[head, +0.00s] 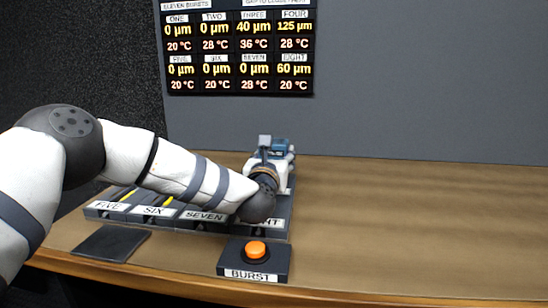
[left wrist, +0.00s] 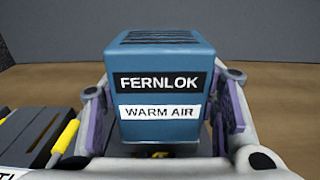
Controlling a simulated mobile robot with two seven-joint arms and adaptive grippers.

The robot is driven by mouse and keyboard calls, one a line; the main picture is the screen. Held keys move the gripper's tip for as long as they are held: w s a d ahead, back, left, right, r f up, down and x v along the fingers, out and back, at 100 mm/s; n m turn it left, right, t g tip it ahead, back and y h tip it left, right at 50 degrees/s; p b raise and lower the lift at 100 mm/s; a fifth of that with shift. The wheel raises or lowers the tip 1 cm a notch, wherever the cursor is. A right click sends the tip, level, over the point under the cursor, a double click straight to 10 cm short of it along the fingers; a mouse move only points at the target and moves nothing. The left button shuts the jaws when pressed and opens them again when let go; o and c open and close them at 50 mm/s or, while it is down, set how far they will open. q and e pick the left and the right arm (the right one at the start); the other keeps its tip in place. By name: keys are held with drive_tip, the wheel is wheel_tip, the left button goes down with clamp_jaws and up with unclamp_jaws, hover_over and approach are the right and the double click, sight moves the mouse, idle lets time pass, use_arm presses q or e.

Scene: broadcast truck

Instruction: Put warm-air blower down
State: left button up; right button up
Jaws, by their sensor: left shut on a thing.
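The warm-air blower (left wrist: 160,60) is a blue box labelled FERNLOK and WARM AIR, with a slotted top. In the left wrist view it stands between the purple-padded fingers of my left gripper (left wrist: 165,118), which is shut on it. In the head view the blower (head: 281,147) shows only in part, beyond my left wrist. My left gripper (head: 270,155) is there over the far right part of the labelled row, near the slot whose label ends in HT. Whether the blower touches anything below is hidden. My right gripper is not in view.
A dark row of slots (head: 100,212) labelled FIVE, SIX, SEVEN holds yellow pieces. In front are a BURST box with an orange button (head: 255,250) and a dark flat pad (head: 111,243). A readings board (head: 240,50) hangs behind. The wooden desk (head: 430,220) is clear on the right.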

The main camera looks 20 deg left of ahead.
use_arm(q)
drive_tip(key=shift+f, duration=0.35)
drive_tip(key=o, duration=1.7)
drive_tip(key=shift+r, duration=0.1)
drive_tip(key=shift+c, duration=0.2)
drive_tip(key=shift+r, duration=0.55)
drive_tip(key=v, duration=1.2)
drive_tip(key=shift+f+p, duration=0.3)
drive_tip(key=shift+p, duration=0.05)
drive_tip(key=shift+f, duration=0.1)
